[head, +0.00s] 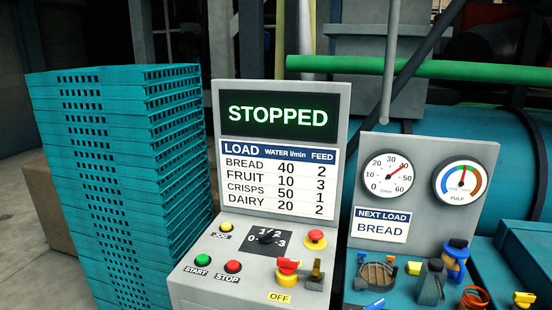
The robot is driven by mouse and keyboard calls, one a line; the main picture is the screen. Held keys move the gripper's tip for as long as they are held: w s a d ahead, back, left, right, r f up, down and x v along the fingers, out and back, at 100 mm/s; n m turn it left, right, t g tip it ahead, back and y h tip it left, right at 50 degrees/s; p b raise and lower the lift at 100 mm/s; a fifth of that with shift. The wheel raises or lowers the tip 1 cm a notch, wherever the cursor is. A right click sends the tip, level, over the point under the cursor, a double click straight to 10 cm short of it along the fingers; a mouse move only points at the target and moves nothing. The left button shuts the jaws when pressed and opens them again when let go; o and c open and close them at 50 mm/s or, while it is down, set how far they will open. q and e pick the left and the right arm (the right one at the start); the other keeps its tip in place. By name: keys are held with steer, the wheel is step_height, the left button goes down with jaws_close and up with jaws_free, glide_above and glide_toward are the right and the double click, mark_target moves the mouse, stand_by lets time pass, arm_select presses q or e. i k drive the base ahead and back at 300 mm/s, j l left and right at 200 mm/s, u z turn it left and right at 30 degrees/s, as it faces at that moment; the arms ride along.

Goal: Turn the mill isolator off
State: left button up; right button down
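The mill isolator looks to be the red handle on a yellow base (288,266) at the front of the grey control panel (195,262), in the head view. Its red grip appears to lie roughly crosswise. A yellow label reading OFF (280,297) is just below it. A small brass-coloured item with a dark top (316,275), perhaps a padlock, stands right beside it. The display (277,115) above reads STOPPED in green. Neither of my grippers shows in this view.
The panel also carries a selector dial (267,237), a red mushroom button on yellow (316,239), a green START button (202,260) and a red STOP button (233,267). Stacked teal crates (120,170) stand close left. Gauges (388,174) and several small fittings are at right.

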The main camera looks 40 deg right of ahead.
mark_target(288, 267)
steer(key=z, duration=1.25)
